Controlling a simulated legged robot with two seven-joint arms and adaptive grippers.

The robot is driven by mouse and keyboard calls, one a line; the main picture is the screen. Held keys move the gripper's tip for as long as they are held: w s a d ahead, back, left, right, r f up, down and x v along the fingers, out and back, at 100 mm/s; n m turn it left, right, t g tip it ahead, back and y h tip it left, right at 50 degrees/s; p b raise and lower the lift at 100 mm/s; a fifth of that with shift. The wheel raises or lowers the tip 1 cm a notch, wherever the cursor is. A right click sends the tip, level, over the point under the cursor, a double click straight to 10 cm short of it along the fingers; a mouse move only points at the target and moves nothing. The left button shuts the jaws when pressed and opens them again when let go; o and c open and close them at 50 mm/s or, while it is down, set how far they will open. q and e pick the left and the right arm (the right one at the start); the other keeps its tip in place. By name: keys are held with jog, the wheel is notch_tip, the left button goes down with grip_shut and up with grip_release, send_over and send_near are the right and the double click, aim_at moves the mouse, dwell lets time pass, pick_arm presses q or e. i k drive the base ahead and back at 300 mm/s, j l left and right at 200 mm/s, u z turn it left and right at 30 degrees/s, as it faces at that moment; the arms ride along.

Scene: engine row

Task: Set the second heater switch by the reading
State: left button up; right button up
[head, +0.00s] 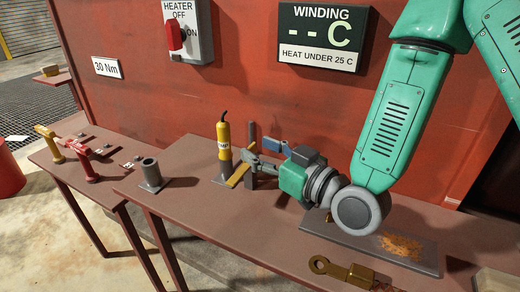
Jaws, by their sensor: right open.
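A grey heater switch box (197,35) hangs on the red wall, marked HEATER, OFF and ON. Its red handle (174,34) stands out at the left of the box; I cannot tell for sure which mark it is set to. The dark winding display (322,38) reads "-- C", with "HEAT UNDER 25 C" below. A yellow probe (224,140) with a black tip stands upright on the bench in a grey holder. My right gripper (248,168) is open just right of the probe; contact is unclear. My left gripper is out of view.
A grey cup (150,175), a yellow-handled tool (48,141) and a red-handled tool (82,160) stand at the left. A blue item (277,147) is behind my gripper. A grey plate (415,251) and a brass eyed part (350,273) lie at the right. A "30 Nm" sign (107,68) is on the wall.

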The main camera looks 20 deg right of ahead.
aim_at(176, 35)
jog(key=k, duration=1)
